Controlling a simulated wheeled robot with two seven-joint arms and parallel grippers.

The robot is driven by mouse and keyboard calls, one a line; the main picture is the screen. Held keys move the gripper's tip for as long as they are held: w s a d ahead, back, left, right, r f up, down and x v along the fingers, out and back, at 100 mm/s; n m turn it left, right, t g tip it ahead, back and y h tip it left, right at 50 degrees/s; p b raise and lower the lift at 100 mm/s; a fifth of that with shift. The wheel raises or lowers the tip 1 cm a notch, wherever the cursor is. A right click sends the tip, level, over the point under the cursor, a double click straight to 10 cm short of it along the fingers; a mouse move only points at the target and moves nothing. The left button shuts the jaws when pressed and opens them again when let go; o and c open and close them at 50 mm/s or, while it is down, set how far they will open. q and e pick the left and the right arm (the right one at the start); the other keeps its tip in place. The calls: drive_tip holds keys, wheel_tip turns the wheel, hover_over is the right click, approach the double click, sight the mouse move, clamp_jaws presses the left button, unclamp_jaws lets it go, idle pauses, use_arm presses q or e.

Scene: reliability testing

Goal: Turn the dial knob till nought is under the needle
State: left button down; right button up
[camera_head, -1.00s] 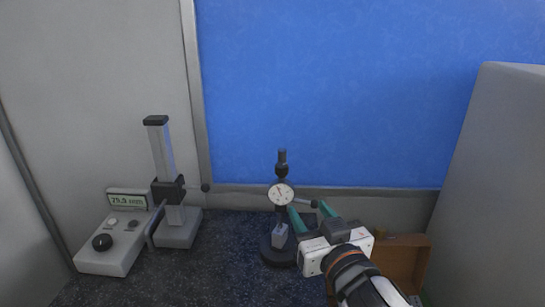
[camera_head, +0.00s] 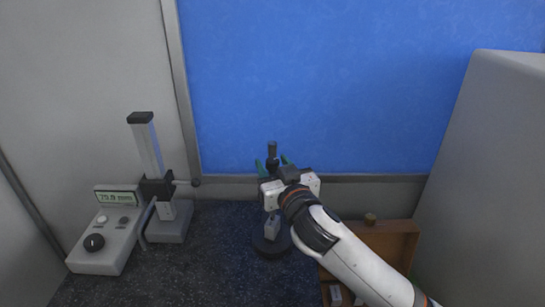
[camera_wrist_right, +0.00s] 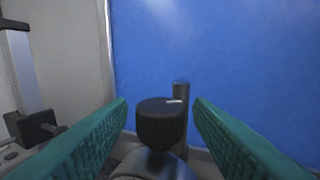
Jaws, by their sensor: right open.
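The dial indicator stands on a round black base (camera_head: 270,247); its dial face is hidden behind my right gripper in the head view. Its black ribbed knob (camera_wrist_right: 162,124) has a white mark on top and shows in the right wrist view between the green fingers. In the head view the knob (camera_head: 272,165) sits below the post top. My right gripper (camera_wrist_right: 160,105) is open, one finger on each side of the knob, with visible gaps. It also shows in the head view (camera_head: 272,162). My left gripper is not in view.
A height gauge (camera_head: 150,150) with a digital readout (camera_head: 117,197) and console (camera_head: 105,250) stands at the left. An open wooden box (camera_head: 385,245) lies at the right, partly behind my arm. A grey block (camera_head: 272,228) is on the indicator's base. A blue panel (camera_head: 330,90) backs the bench.

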drive_tip(key=shift+w+a, duration=0.15)
drive_tip(key=shift+w, duration=0.3)
drive_tip(key=c, duration=1)
drive_tip(key=shift+o, duration=0.2)
drive_tip(key=shift+n+y, duration=0.3)
